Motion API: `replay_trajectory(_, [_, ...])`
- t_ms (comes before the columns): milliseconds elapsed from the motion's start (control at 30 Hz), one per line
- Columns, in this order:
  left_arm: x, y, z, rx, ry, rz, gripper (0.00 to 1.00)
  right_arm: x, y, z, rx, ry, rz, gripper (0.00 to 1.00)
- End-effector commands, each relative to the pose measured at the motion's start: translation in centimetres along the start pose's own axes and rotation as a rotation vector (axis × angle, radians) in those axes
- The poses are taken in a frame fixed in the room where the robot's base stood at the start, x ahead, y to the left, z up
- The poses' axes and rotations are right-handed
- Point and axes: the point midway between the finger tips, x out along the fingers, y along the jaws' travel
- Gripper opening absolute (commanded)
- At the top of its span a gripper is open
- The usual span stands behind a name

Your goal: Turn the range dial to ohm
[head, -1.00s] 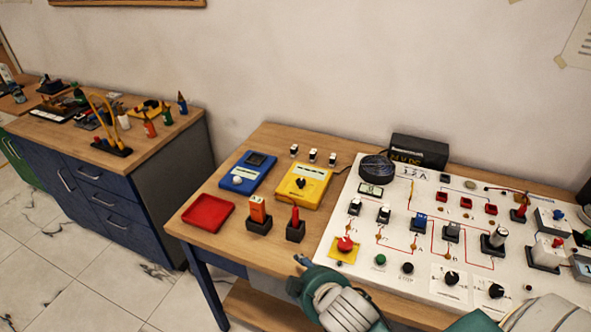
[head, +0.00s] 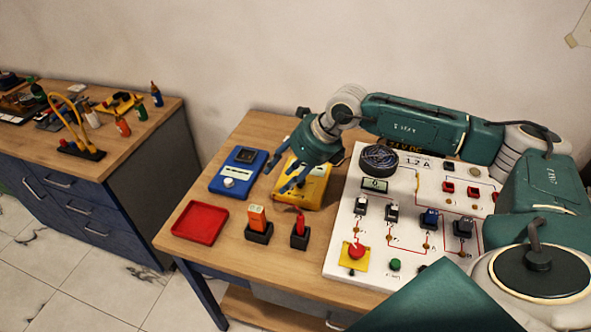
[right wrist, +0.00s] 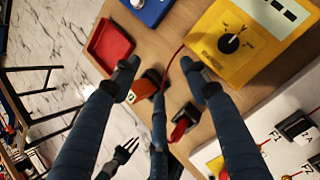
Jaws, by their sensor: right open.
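The yellow meter (head: 316,190) stands on the bench between the blue meter and the white panel. In the head view my right gripper (head: 290,183) hangs over its left part, fingers pointing down, and hides its dial. In the right wrist view the yellow meter (right wrist: 264,52) is at the upper right, and its black range dial (right wrist: 229,43) shows clear of my fingers. The dial's labels are too small to read. My right gripper (right wrist: 160,75) is open and empty, with the dial beyond and to the right of its fingertips.
A blue meter (head: 238,172) with a white knob, a red tray (head: 201,222), an orange item (head: 257,217) in a black holder and a red probe (head: 300,222) in another stand nearby. The white panel (head: 345,254) fills the bench's right side.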

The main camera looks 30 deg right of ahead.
Motion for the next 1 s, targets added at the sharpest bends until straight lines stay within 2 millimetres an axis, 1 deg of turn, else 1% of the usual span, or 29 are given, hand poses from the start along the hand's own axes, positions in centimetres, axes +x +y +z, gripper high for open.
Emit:
replay_trajectory(33, [0.0, 0.1, 0.0, -0.001, -0.001, 0.001, 0.40, -1.3, -3.0, -0.6, 0.000, 0.033, -0.080, 0.45])
replay_trajectory(100, [0.0, 0.2, 0.0, -0.001, 0.000, 0.003, 0.40, -2.6, -5.9, -1.5, 0.004, 0.071, -0.158, 0.45])
replay_trajectory(200, [-0.1, 0.5, 0.0, -0.002, 0.000, 0.005, 0.40, -3.6, -8.0, -2.2, 0.009, 0.101, -0.215, 0.45])
replay_trajectory(267, [-0.2, 0.5, 0.1, -0.002, -0.002, 0.006, 0.40, -3.6, -8.5, -2.4, 0.011, 0.108, -0.227, 0.45])
replay_trajectory(367, [-0.7, 0.6, 0.4, -0.002, -0.006, 0.007, 0.40, -2.7, -8.7, -2.5, 0.011, 0.112, -0.227, 0.45])
replay_trajectory(500, [-1.8, 0.6, 0.8, -0.002, -0.012, 0.007, 0.40, -0.4, -9.2, -2.7, 0.011, 0.112, -0.225, 0.45])
replay_trajectory(700, [-3.0, 0.6, 0.7, -0.002, -0.013, 0.007, 0.40, 3.4, -9.9, -3.1, 0.010, 0.111, -0.223, 0.45])
replay_trajectory(800, [-3.3, 0.5, 0.5, -0.001, -0.011, 0.007, 0.40, 4.9, -10.3, -3.3, 0.011, 0.109, -0.224, 0.45])
replay_trajectory(900, [-3.5, 0.4, 0.4, -0.001, -0.010, 0.006, 0.40, 5.9, -10.5, -3.4, 0.010, 0.109, -0.224, 0.45])
replay_trajectory(1000, [-3.6, 0.3, 0.3, 0.000, -0.008, 0.004, 0.40, 6.4, -10.7, -3.5, 0.009, 0.108, -0.225, 0.45])
